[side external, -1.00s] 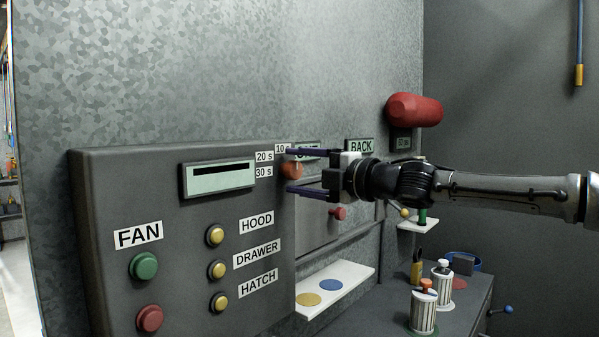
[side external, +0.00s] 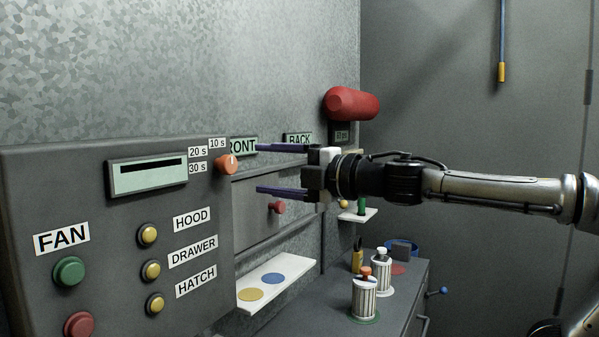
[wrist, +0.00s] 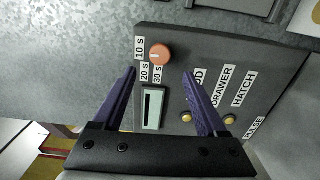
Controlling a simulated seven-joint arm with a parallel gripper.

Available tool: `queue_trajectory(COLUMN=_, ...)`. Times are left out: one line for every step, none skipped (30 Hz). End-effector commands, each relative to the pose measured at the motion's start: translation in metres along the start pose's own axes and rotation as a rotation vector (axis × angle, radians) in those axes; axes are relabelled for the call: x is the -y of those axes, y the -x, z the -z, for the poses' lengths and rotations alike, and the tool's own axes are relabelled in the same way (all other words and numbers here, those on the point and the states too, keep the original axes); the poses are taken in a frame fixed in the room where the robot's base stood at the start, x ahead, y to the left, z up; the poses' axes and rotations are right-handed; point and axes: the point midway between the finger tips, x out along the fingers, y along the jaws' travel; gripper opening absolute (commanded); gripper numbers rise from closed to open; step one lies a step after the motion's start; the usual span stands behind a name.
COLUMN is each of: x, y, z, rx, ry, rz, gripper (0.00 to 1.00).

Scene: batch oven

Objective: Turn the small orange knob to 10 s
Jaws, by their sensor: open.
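The small orange knob (side external: 226,164) sits on the dark control panel, beside the 10 s (side external: 217,143), 20 s (side external: 198,151) and 30 s (side external: 197,168) labels. It also shows in the wrist view (wrist: 160,54), where a small pale mark lies on its left part, roughly toward the 10 s label (wrist: 140,47). The exact setting is hard to read. My gripper (side external: 260,168) is open and empty, its purple fingers to the right of the knob and apart from it. In the wrist view my gripper (wrist: 159,73) has the knob ahead, between the finger lines.
A display (side external: 147,175) is left of the knob. HOOD, DRAWER and HATCH buttons (side external: 151,270) and the green FAN button (side external: 69,271) are below. A red cylinder (side external: 351,103) juts out above my arm. A white shelf (side external: 277,281) and canisters (side external: 366,298) stand lower right.

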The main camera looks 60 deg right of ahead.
Motion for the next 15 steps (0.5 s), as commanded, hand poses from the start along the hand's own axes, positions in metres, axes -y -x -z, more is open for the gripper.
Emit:
queue_trajectory(x=0.000, y=0.005, z=0.000, rx=0.001, ry=0.002, rz=-0.001, gripper=0.75)
queue_trajectory(x=-0.001, y=0.008, z=0.000, rx=0.000, ry=0.002, rz=-0.003, gripper=0.75)
queue_trajectory(x=-0.001, y=0.011, z=0.000, rx=0.000, ry=0.003, rz=-0.004, gripper=0.75)
queue_trajectory(x=-0.001, y=0.014, z=0.000, rx=-0.001, ry=0.003, rz=-0.004, gripper=0.75)
queue_trajectory(x=-0.001, y=0.017, z=0.000, rx=-0.001, ry=0.002, rz=-0.005, gripper=0.75)
queue_trajectory(x=-0.001, y=0.020, z=0.000, rx=0.000, ry=0.003, rz=-0.004, gripper=0.75)
queue_trajectory(x=-0.001, y=0.023, z=0.000, rx=0.000, ry=0.002, rz=-0.004, gripper=0.75)
queue_trajectory(x=-0.001, y=0.025, z=0.000, rx=0.000, ry=0.002, rz=-0.003, gripper=0.75)
queue_trajectory(x=0.000, y=0.028, z=0.000, rx=0.000, ry=0.002, rz=-0.002, gripper=0.75)
queue_trajectory(x=0.000, y=0.030, z=0.000, rx=0.000, ry=0.001, rz=-0.001, gripper=0.75)
queue_trajectory(x=-0.001, y=0.035, z=-0.001, rx=0.001, ry=0.002, rz=-0.004, gripper=0.75)
queue_trajectory(x=-0.002, y=0.039, z=-0.001, rx=0.002, ry=0.003, rz=-0.005, gripper=0.75)
queue_trajectory(x=-0.002, y=0.043, z=-0.001, rx=0.001, ry=0.002, rz=-0.005, gripper=0.75)
queue_trajectory(x=-0.001, y=0.045, z=0.000, rx=0.000, ry=0.002, rz=-0.005, gripper=0.75)
queue_trajectory(x=-0.001, y=0.048, z=-0.001, rx=0.001, ry=0.002, rz=-0.003, gripper=0.75)
